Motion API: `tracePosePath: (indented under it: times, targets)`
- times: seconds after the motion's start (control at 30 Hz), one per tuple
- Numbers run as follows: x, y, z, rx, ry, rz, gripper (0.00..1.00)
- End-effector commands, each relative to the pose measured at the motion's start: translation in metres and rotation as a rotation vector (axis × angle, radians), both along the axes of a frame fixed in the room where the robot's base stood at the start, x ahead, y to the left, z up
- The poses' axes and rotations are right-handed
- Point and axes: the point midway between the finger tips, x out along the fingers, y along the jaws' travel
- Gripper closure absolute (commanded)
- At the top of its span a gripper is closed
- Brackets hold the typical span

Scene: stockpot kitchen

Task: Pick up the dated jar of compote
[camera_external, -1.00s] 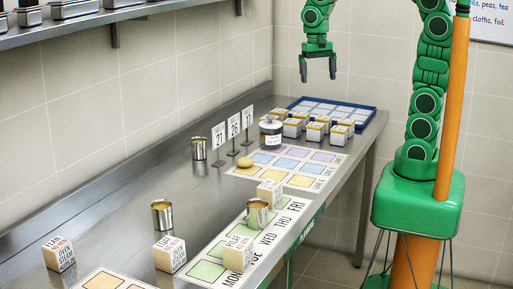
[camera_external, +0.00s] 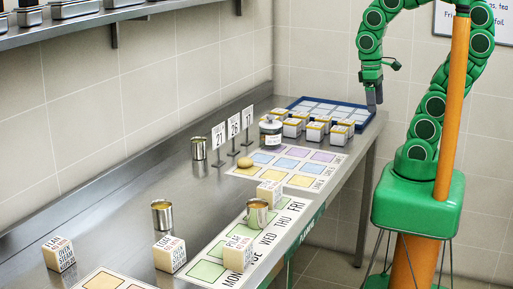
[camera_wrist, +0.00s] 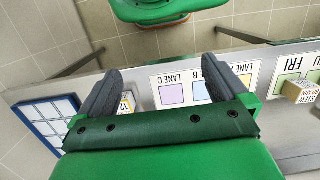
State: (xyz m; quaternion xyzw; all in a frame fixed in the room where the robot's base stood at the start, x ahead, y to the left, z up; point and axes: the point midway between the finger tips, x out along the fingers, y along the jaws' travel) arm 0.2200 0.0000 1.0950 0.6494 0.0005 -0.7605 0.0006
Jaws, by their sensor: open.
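The jar of compote (camera_external: 270,134) stands upright on the steel counter in the external view, at the back corner of the coloured lane mat. My gripper (camera_external: 374,104) is well to the right of the jar, beside the right end of the blue tray, and apart from the jar. In the wrist view my gripper (camera_wrist: 160,82) has its two dark fingers spread with nothing held between them. The jar does not show in the wrist view.
Several small white boxes (camera_external: 293,128) stand between the jar and the blue gridded tray (camera_external: 318,107). Number cards (camera_external: 233,128) stand left of the jar. Cans and labelled blocks (camera_external: 170,254) occupy the nearer counter.

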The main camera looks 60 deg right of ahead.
Motion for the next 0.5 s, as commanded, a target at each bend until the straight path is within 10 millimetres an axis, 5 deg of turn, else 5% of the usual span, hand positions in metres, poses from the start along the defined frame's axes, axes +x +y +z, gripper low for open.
tracePosePath:
  times: [0.5]
  targets:
    - [0.0039, 0.0061, -0.0041, 0.029, 0.012, -0.027, 0.0]
